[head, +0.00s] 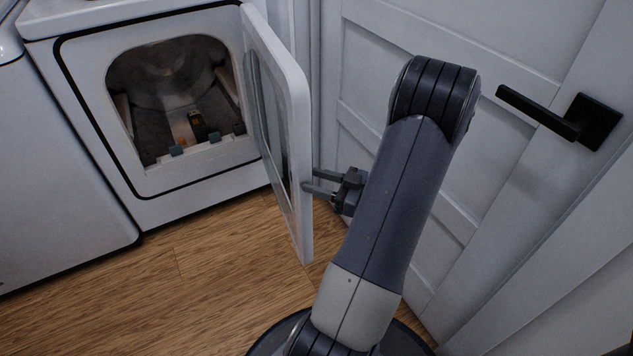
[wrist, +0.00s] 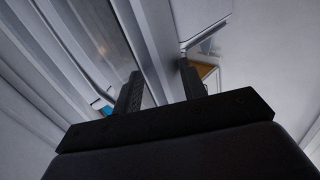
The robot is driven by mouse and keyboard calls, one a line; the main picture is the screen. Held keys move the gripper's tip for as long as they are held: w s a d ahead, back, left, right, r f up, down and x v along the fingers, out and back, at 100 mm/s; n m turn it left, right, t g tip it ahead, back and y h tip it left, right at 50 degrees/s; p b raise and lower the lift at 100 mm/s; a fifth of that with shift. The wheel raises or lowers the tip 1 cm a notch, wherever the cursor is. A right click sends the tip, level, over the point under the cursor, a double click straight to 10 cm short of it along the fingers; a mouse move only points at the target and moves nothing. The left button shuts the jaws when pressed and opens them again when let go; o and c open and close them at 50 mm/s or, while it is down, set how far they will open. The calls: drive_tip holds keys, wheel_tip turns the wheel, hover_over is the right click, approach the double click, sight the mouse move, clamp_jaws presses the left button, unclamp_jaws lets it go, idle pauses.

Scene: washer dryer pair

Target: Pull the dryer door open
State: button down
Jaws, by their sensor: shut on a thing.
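The white dryer door (head: 300,125) stands swung well out from the dryer (head: 160,205), hinged at the right of its opening. Its glass pane (head: 270,120) faces left toward the opening. My gripper (head: 312,180) is at the free edge of the door, at about mid height. It is shut on the door's edge. In the wrist view my gripper (wrist: 160,85) has one dark finger on each side of the pale door edge (wrist: 158,50). The exact contact of the fingertips is partly hidden.
The drum opening (head: 175,95) is exposed, with dark and orange shapes inside that I cannot identify. A white panelled door (head: 470,90) with a black lever handle (head: 540,110) is close on the right. Another white appliance (head: 50,180) stands left. Wood floor (head: 200,260) is clear in front.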

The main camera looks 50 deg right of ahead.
drive_tip(key=shift+w+d+r, duration=0.15)
drive_tip(key=shift+w+d, duration=0.15)
drive_tip(key=shift+d, duration=0.25)
drive_tip(key=c, duration=1.2)
unclamp_jaws()
drive_tip(key=shift+w, duration=0.15)
drive_tip(key=shift+h, duration=0.3)
drive_tip(key=p+v, duration=0.2)
drive_tip(key=v, duration=0.7)
drive_tip(key=shift+s+d+f, duration=0.1)
drive_tip(key=shift+s+f, duration=0.1)
drive_tip(key=shift+s, duration=0.15)
drive_tip(key=c, duration=0.6)
drive_tip(key=shift+o, duration=0.2)
drive_tip(key=shift+s+d+p, duration=0.1)
drive_tip(key=shift+s+p, duration=0.2)
drive_tip(key=shift+s, duration=0.3)
drive_tip(key=b+x, duration=0.1)
drive_tip(key=x, duration=0.6)
drive_tip(key=shift+b, duration=0.35)
drive_tip(key=shift+w, duration=0.1)
